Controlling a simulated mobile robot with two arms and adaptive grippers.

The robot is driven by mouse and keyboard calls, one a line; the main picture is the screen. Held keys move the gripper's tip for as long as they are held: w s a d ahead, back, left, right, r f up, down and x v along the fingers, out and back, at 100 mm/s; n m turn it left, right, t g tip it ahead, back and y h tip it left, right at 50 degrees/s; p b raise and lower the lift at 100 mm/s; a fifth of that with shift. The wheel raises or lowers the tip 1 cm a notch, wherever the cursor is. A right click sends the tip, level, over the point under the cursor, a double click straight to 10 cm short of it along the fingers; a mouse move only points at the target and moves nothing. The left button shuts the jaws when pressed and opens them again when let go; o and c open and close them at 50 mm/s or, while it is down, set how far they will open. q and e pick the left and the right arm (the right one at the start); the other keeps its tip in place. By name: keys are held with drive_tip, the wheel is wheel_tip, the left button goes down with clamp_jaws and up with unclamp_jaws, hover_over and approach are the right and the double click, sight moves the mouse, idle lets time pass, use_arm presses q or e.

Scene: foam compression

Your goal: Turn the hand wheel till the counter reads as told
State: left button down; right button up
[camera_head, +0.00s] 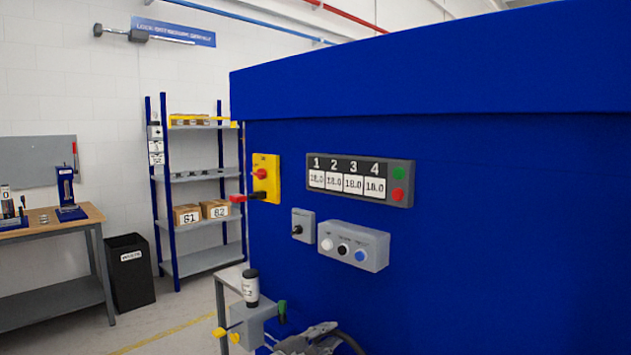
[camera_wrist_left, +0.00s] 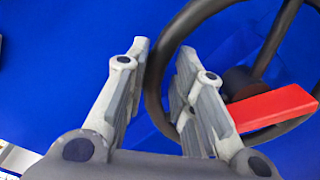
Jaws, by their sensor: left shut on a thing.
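The black hand wheel (camera_wrist_left: 157,98) fills the upper right of the left wrist view, with its hub and spokes in front of the blue machine face. A red bar (camera_wrist_left: 272,108) lies across the wheel near its hub. My left gripper (camera_wrist_left: 160,65) has one finger on each side of the wheel's rim and is shut on it. In the head view the left gripper (camera_head: 308,338) is at the bottom edge, beside a small dark arc of the wheel (camera_head: 350,342); most of the wheel is cut off. No counter beside the wheel shows. My right gripper is out of view.
The blue machine (camera_head: 500,230) fills the right. It bears a display panel (camera_head: 358,165) with small readouts, seemingly near 18.0, a button box (camera_head: 353,246) and a yellow switch (camera_head: 265,178). A grey unit with a black-capped bottle (camera_head: 251,290) stands left of the gripper.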

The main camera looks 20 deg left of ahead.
sight(320, 336)
use_arm(q)
drive_tip(key=shift+w+a+r+n, duration=0.35)
drive_tip(key=shift+a+n, duration=0.2)
drive_tip(key=shift+n, duration=0.25)
drive_tip(key=shift+w+a+f+n, duration=0.1)
drive_tip(key=shift+a+f+n, duration=0.3)
drive_tip(key=shift+n, duration=0.35)
drive_tip(key=shift+w+a+f+n, duration=0.1)
drive_tip(key=shift+a+f+n, duration=0.3)
drive_tip(key=shift+n, duration=0.35)
drive_tip(key=shift+r, duration=0.15)
drive_tip(key=c, duration=1.1)
unclamp_jaws()
drive_tip(key=shift+a+f, duration=0.1)
drive_tip(key=shift+f, duration=0.1)
drive_tip(key=o, duration=0.7)
drive_tip(key=shift+s+d+f, duration=0.1)
drive_tip(key=shift+d, duration=0.1)
drive_tip(key=shift+c, duration=0.2)
drive_tip(key=shift+f, duration=0.1)
drive_tip(key=shift+f, duration=0.1)
